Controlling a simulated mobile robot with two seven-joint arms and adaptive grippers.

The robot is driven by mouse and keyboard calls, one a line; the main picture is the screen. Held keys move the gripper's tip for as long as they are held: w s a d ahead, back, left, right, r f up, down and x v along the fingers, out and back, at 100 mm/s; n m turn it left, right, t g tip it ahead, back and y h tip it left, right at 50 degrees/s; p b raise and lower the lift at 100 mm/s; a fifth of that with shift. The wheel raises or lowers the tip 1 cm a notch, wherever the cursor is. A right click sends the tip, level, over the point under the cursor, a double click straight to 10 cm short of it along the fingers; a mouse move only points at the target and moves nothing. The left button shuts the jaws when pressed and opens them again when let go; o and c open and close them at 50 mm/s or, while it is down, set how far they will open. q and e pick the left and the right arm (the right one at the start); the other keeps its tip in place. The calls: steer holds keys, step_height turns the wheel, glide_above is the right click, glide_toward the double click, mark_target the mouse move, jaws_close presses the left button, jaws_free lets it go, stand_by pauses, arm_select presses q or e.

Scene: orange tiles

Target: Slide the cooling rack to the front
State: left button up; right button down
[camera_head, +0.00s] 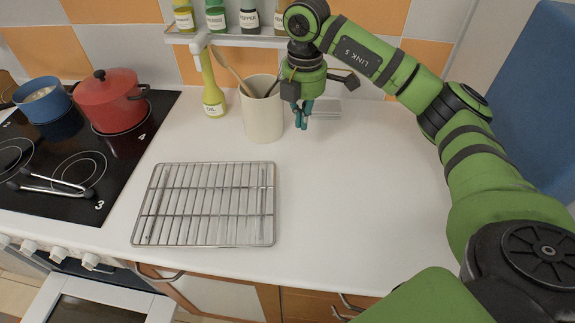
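The cooling rack (205,204) is a flat silver wire grid. It lies on the white countertop just right of the stove, its near side close to the counter's front edge. My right gripper (302,116) hangs pointing down over the back of the counter, right of the cream utensil crock. It is well behind and to the right of the rack, apart from it. Its teal fingertips are close together, with nothing visible between them. My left gripper is not in view.
The utensil crock (262,112) and a yellow-green oil bottle (212,92) stand behind the rack. A red pot (113,100), a blue pot (44,100) and tongs (55,183) are on the black stove. A spice shelf (235,41) is on the wall. The counter right of the rack is clear.

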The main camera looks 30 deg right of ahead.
mark_target(286, 172)
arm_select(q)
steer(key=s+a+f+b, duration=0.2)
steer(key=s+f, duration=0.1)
arm_select(e)
steer(key=f+p, duration=0.1)
steer(key=f, duration=0.3)
steer(key=f+p, duration=0.1)
steer(key=f, duration=0.3)
steer(key=f+p, duration=0.1)
steer(key=f, duration=0.3)
steer(key=shift+s+a+f, duration=0.3)
steer(key=shift+s, duration=0.1)
steer(key=a+p, duration=0.2)
steer(key=a, duration=0.1)
steer(key=shift+w+a+r, duration=0.15)
steer(key=shift+a+r, duration=0.05)
steer(key=shift+a, duration=0.05)
steer(key=shift+a+f, duration=0.1)
steer(key=shift+a, duration=0.2)
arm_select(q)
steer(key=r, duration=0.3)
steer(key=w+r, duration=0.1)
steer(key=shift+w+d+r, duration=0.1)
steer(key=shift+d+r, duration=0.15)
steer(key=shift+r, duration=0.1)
arm_select(e)
steer(key=shift+d, duration=0.1)
